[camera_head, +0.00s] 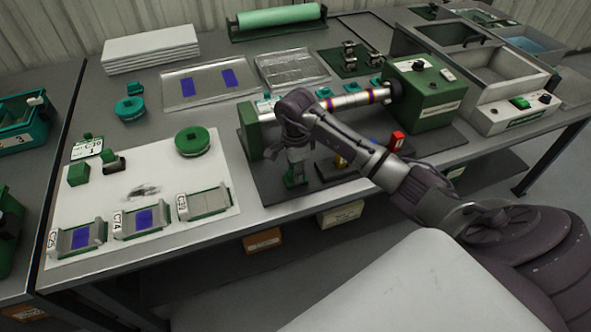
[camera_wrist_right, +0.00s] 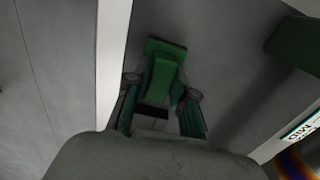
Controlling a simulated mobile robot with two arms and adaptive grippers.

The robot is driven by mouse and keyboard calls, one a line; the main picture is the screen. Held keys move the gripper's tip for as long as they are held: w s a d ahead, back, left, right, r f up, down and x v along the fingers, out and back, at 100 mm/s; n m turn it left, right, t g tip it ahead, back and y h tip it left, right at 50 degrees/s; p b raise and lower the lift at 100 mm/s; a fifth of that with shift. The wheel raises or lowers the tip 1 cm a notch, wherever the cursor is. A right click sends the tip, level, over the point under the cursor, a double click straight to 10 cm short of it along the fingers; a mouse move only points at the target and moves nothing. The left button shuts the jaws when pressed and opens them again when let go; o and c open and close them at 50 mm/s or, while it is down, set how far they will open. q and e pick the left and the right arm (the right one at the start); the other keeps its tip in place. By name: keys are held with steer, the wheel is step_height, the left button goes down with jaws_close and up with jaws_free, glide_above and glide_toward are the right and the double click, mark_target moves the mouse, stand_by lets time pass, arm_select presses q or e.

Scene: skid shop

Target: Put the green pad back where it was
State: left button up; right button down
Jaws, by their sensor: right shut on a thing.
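My right gripper (camera_head: 293,165) is shut on a green pad (camera_head: 296,180), just in front of the roller machine's left end. In the right wrist view the green pad (camera_wrist_right: 165,72) shows as a block with a wider end, between the two fingers of my right gripper (camera_wrist_right: 162,98). Whether it touches the surface below, I cannot tell. A green block (camera_head: 78,175) and a second green piece with a dark part (camera_head: 114,163) stand on the white sheet (camera_head: 190,245) at left. My left gripper is not in view.
Three trays, two with blue squares (camera_head: 81,237), line the sheet's front edge. A round green piece (camera_head: 192,141) lies behind them. The roller machine (camera_head: 425,90) stands right of my gripper, with small coloured pieces (camera_head: 397,140) before it. Bare grey table (camera_head: 253,190) lies between.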

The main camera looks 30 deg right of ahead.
steer(key=shift+f, duration=0.15)
steer(key=c, duration=1)
jaws_free()
step_height(320, 180, up, 12)
steer(key=shift+r+b, duration=0.2)
steer(key=shift+b, duration=0.25)
steer(key=shift+a, duration=0.1)
